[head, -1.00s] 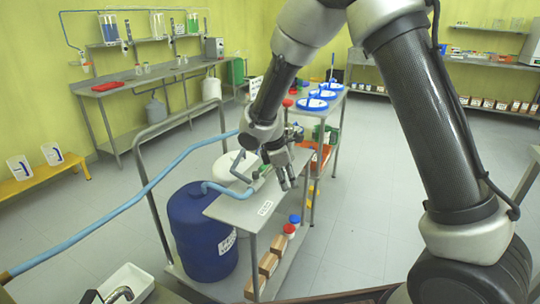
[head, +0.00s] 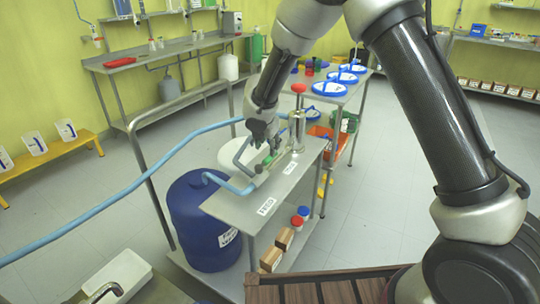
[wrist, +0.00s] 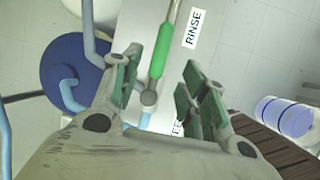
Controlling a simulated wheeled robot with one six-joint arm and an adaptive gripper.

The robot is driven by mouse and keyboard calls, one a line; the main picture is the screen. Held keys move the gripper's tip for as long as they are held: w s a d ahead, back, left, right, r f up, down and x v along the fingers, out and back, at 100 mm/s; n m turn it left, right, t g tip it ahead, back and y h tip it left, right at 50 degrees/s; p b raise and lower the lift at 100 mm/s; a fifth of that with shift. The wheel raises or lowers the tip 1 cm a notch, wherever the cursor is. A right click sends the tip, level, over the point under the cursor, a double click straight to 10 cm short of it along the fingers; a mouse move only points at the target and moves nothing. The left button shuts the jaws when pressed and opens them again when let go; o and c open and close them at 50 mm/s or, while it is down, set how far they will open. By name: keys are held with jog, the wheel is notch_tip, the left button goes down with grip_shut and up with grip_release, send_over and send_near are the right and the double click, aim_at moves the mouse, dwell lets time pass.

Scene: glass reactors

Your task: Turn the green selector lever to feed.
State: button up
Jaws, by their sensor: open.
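The green selector lever (wrist: 162,48) lies between my gripper's fingers in the wrist view, with a round grey knob (wrist: 148,97) at its near end and a metal rod at its far end. It lies beside the RINSE label (wrist: 192,28). A second label, partly hidden by a finger, shows "EE" (wrist: 178,128); the head view shows it as FEED (head: 267,206) on the cart top. My gripper (wrist: 163,85) is open, its green-padded fingers either side of the lever; I cannot tell whether either touches it. In the head view my gripper (head: 268,143) largely hides the lever.
The lever sits on a metal cart (head: 232,208). A blue drum (head: 205,225) with a blue hose stands at its left, a white drum (head: 236,155) behind. A red-topped metal post (head: 298,110) stands close to my gripper.

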aim_at(269, 156)
jog(key=x, duration=0.7)
jog(key=shift+w+d+f, duration=0.1)
jog(key=shift+w+f, duration=0.05)
jog(key=shift+f, duration=0.15)
grip_shut()
